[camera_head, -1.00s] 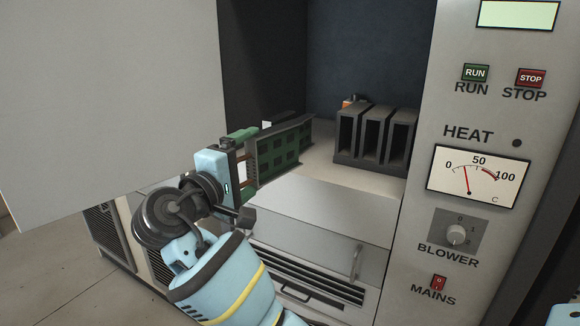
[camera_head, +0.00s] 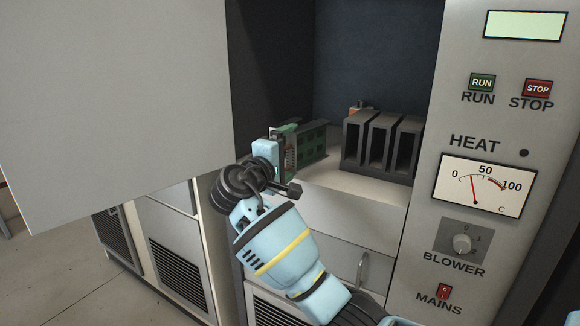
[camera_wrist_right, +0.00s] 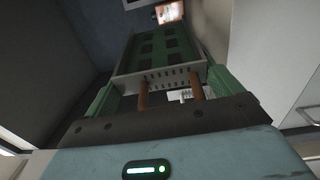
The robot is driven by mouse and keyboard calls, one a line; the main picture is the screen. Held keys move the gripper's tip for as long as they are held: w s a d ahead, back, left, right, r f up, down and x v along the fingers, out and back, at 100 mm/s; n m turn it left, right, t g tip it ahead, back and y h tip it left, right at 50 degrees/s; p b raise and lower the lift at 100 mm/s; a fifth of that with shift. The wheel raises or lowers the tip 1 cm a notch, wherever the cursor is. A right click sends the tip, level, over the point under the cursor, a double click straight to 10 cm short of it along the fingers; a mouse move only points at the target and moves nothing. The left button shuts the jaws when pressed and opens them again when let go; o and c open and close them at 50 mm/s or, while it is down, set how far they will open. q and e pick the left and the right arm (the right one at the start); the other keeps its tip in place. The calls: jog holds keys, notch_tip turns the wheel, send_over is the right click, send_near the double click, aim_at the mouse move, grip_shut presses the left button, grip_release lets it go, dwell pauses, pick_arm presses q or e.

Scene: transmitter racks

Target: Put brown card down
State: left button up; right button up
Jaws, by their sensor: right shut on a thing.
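My right gripper (camera_head: 288,150) is shut on a green card (camera_head: 313,143) with dark patches. In the right wrist view the card (camera_wrist_right: 160,48) extends forward from the green fingers, with a perforated metal front plate and two brown bars (camera_wrist_right: 142,95) between the fingers. The card is upright on edge inside the open cabinet, over or on the pale shelf (camera_head: 345,182); I cannot tell if it touches. It is left of a dark slotted rack (camera_head: 380,146). My wrist hides its near end. My left gripper is out of view.
A small orange-brown object (camera_head: 361,105) is behind the rack; an orange lit patch (camera_wrist_right: 169,12) shows in the wrist view. A large pale panel (camera_head: 115,100) blocks the left. The control panel (camera_head: 485,180) bounds the right. Some shelf in front of the rack is clear.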

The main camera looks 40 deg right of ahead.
aim_at(289, 167)
jog(key=shift+d+f, duration=0.2)
jog(key=shift+f, duration=1.55)
jog(key=shift+f, duration=0.15)
jog(key=o, duration=0.8)
jog(key=shift+a, duration=0.2)
jog(key=v, duration=1.1)
jog(key=shift+s+a+b, duration=0.1)
jog(key=shift+a+b, duration=0.2)
jog(key=shift+a, duration=0.05)
